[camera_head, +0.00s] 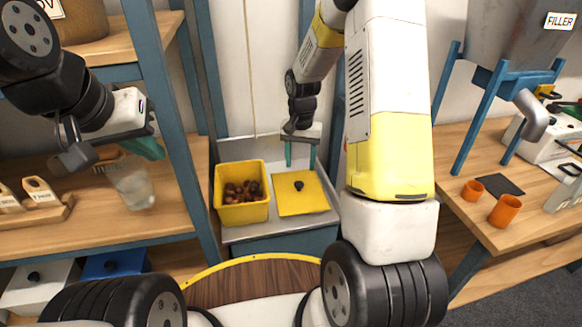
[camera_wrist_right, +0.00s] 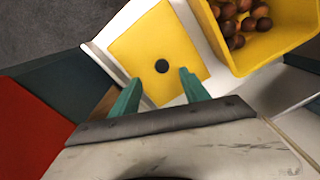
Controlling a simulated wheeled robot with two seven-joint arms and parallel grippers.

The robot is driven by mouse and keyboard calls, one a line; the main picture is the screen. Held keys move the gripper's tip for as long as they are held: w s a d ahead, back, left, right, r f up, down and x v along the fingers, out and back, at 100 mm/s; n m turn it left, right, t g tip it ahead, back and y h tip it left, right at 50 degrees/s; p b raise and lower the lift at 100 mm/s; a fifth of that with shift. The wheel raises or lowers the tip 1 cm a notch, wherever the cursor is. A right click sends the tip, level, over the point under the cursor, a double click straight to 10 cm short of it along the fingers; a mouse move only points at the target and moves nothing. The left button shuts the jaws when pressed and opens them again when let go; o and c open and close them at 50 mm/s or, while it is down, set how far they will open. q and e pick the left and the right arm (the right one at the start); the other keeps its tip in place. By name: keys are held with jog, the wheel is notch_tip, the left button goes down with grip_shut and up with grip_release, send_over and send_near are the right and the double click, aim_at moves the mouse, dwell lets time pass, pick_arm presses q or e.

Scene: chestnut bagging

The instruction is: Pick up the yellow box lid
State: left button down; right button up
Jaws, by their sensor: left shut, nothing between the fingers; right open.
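The yellow box lid (camera_head: 288,201) is a flat square with a black knob (camera_head: 298,185) in its middle. It lies on a grey metal surface (camera_head: 278,229), just right of the open yellow box (camera_head: 243,212) that holds brown chestnuts (camera_head: 243,191). The lid also shows in the right wrist view (camera_wrist_right: 150,50). My right gripper (camera_head: 301,166) is open above the lid's far part, fingers pointing down, with nothing between them. In the right wrist view, the knob appears just beyond the gap between the fingertips (camera_wrist_right: 158,80). My left gripper (camera_head: 150,150) is shut and empty at the left shelf.
A clear glass (camera_head: 134,188) and a wooden holder with labelled pieces (camera_head: 40,205) sit on the left shelf. A blue shelf post (camera_head: 172,110) stands between the shelf and the lid. Orange cups (camera_head: 504,211) stand on the right table, beneath the filler (camera_head: 520,45).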

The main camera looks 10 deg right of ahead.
aim_at(299, 183)
jog(key=shift+w+d+f, duration=0.1)
jog(key=shift+w+f, duration=0.2)
jog(key=shift+f, duration=0.55)
notch_tip(299, 183, down, 7)
jog(key=shift+w+r, duration=0.1)
jog(key=shift+c, duration=0.4)
grip_shut()
